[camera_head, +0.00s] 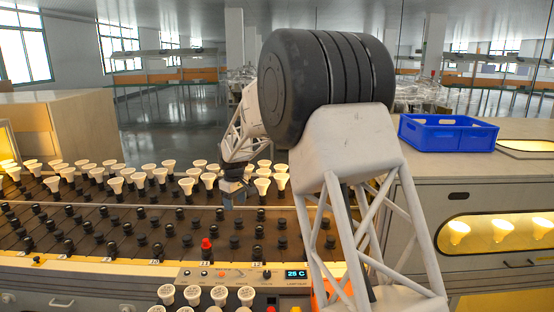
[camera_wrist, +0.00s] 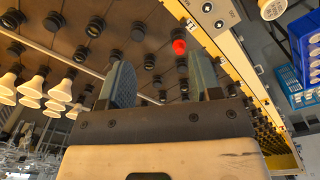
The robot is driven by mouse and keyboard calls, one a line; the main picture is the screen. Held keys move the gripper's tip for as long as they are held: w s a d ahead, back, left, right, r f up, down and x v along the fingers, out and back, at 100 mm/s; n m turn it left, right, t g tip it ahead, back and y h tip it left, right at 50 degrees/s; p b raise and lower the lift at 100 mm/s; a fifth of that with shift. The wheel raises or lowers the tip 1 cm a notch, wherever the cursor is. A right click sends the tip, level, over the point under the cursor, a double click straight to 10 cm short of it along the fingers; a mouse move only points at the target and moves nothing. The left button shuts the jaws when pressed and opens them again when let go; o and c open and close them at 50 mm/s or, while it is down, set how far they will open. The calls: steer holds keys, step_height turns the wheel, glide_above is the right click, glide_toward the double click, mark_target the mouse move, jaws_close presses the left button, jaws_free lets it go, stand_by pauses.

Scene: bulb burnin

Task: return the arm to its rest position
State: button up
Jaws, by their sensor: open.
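My gripper (camera_head: 234,190) hangs over the burn-in rack, left of my arm's large dark joint. In the wrist view its two fingers (camera_wrist: 166,85) stand apart with nothing between them, so it is open and empty. The rack (camera_head: 150,243) carries rows of dark sockets, many of them bare. Several white bulbs (camera_head: 149,171) stand in the back rows; they also show at the left of the wrist view (camera_wrist: 33,86). One red piece (camera_head: 206,245) sits in a front-row socket, and it shows beyond the fingers in the wrist view (camera_wrist: 179,47).
A blue crate (camera_head: 448,139) stands on the right-hand cabinet, above a lit window with bulbs (camera_head: 499,230). A display reading 25 C (camera_head: 296,273) is on the rack's front edge. More bulbs (camera_head: 193,294) stand at the bottom front. My arm hides part of the rack's right end.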

steer(key=s+d+r+m, duration=0.2)
steer(key=s+d+r, duration=0.3)
steer(key=s+d, duration=0.3)
steer(key=s+d+r+m+t, duration=0.1)
steer(key=s+d+r+m, duration=0.1)
steer(key=s+d+r, duration=0.45)
steer(key=s+d+r+m, duration=0.1)
steer(key=s+d+r, duration=0.2)
steer(key=s+d, duration=0.7)
steer(key=s+d+f+m, duration=0.1)
steer(key=s+d+m, duration=0.1)
steer(key=s, duration=0.9)
steer(key=s+d+f+m, duration=0.2)
steer(key=s+d, duration=0.2)
steer(key=s, duration=0.7)
steer(key=s+d+f+m+t, duration=0.1)
steer(key=s+d+f+m, duration=0.1)
steer(key=s, duration=0.9)
steer(key=shift+s+d, duration=0.35)
steer(key=shift+d, duration=0.2)
